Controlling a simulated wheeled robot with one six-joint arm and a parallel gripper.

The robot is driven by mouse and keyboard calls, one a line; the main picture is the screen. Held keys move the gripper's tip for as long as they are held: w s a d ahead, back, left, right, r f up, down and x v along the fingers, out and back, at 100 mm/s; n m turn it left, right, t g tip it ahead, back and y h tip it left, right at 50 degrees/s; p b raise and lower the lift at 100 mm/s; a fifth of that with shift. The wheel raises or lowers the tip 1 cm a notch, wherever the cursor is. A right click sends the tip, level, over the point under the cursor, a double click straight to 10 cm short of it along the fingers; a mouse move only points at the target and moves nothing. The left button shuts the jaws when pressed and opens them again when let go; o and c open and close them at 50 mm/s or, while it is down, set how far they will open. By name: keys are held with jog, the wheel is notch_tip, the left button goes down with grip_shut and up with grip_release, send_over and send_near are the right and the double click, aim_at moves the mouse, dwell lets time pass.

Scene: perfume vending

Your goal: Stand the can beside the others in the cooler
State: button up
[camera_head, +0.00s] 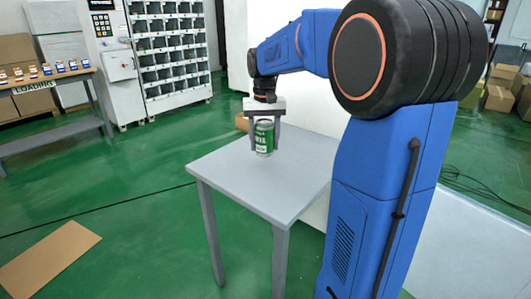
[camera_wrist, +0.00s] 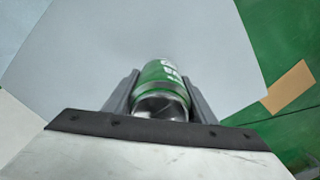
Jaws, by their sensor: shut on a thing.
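A green can (camera_head: 264,137) with a silver rim is upright at the small grey table in the head view. My gripper (camera_head: 265,143) is around it from above, with one finger on each side, shut on it. In the wrist view the can (camera_wrist: 162,90) sits between the two fingers of my gripper (camera_wrist: 162,95), its silver end toward the camera. I cannot tell whether the can's base touches the table top. The cooler and the other cans cannot be made out in either view.
The grey table (camera_head: 225,180) is otherwise bare. A white vending cabinet (camera_head: 165,50) with many compartments stands at the back. A loading bench (camera_head: 50,83) with several small boxes is at the left. Flat cardboard (camera_head: 48,260) lies on the green floor.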

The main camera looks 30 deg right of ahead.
aim_at(264, 152)
jog(key=shift+f, duration=2.1)
jog(key=shift+f, duration=0.1)
jog(key=o, duration=1.4)
jog(key=shift+c, duration=0.2)
